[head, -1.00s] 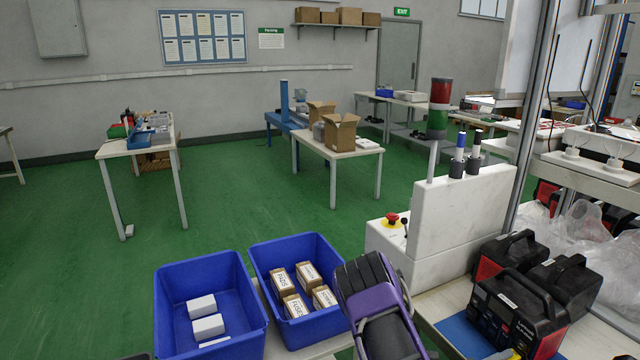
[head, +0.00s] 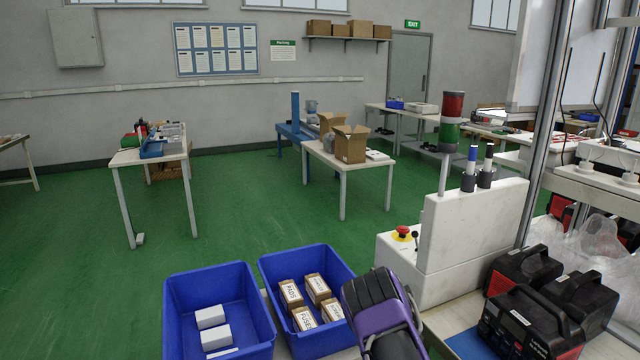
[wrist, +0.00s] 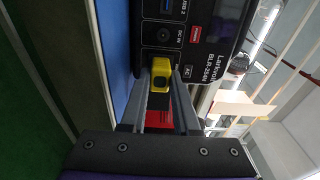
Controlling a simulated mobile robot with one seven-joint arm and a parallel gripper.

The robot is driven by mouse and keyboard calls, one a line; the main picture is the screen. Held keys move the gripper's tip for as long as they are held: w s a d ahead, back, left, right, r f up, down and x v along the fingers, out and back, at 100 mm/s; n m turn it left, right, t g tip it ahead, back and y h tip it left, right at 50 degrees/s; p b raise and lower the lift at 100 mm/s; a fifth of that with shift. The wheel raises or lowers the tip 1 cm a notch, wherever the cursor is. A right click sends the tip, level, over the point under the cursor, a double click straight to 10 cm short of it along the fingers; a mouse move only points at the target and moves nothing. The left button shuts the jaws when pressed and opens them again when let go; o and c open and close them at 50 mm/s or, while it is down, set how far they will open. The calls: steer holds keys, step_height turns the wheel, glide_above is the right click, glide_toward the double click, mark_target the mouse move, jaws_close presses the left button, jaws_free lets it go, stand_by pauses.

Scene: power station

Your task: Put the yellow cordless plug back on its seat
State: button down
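The yellow cordless plug (wrist: 161,75) is between the fingertips of my gripper (wrist: 162,80) in the wrist view, with a finger against each side. It is in front of a black power station's panel (wrist: 205,45), close to a round DC IN socket. I cannot tell whether the plug touches the panel, and its seat is not clearly seen. In the head view my purple and black wrist (head: 385,315) is at the bottom centre, left of the power station (head: 530,325). The fingers and plug are hidden there.
More black and red power stations (head: 522,268) stand close together on the bench at right. A blue mat (head: 468,346) lies beside them. Blue bins (head: 178,325) with boxes are left of my wrist. A white housing (head: 470,230) with a red button and signal light stands behind.

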steer(key=shift+a, duration=0.25)
stand_by(0.7)
steer(key=shift+p+v, duration=0.4)
steer(key=shift+v, duration=1.5)
